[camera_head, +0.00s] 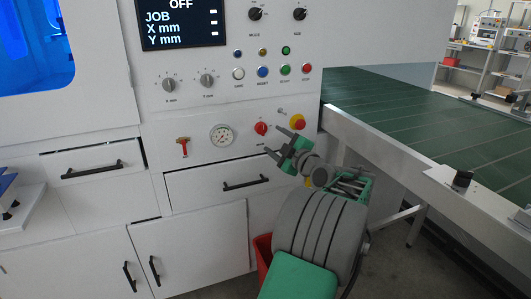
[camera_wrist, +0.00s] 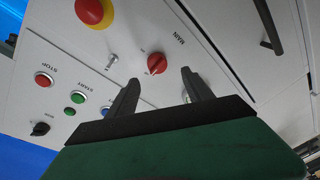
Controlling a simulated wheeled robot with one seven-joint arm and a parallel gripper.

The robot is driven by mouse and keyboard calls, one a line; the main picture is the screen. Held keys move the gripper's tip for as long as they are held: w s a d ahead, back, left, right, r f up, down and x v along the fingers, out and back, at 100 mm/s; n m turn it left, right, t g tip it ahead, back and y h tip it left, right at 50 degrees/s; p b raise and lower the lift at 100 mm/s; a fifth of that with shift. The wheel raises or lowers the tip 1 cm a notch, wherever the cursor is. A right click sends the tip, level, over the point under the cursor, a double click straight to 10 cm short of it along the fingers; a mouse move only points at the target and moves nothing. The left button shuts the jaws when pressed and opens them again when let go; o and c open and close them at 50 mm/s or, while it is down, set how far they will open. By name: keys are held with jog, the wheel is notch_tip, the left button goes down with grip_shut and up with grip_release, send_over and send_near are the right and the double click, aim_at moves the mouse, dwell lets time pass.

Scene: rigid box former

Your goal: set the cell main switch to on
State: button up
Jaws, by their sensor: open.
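The main switch (camera_head: 261,128) is a red rotary knob on the white front panel, left of the yellow-and-red emergency stop (camera_head: 298,121). In the wrist view the red knob (camera_wrist: 157,63) sits by the label "MAIN", just beyond the fingertips and roughly between them in the picture. My gripper (camera_head: 277,142), with green parts and dark fingers, is in front of the panel, just below and right of the knob. Its fingers are apart and empty in the wrist view (camera_wrist: 160,80). I see no contact with the knob. The display (camera_head: 181,22) reads "OFF".
A pressure gauge (camera_head: 222,135) and a red-handled valve (camera_head: 183,146) are left of the switch. Push buttons (camera_head: 262,71) are above it. A drawer handle (camera_head: 246,183) sticks out below. A green conveyor (camera_head: 400,110) runs along the right.

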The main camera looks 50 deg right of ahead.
aim_at(264, 130)
jog(key=x, duration=0.7)
jog(key=shift+w+d+r, duration=0.2)
grip_shut()
dwell(0.4)
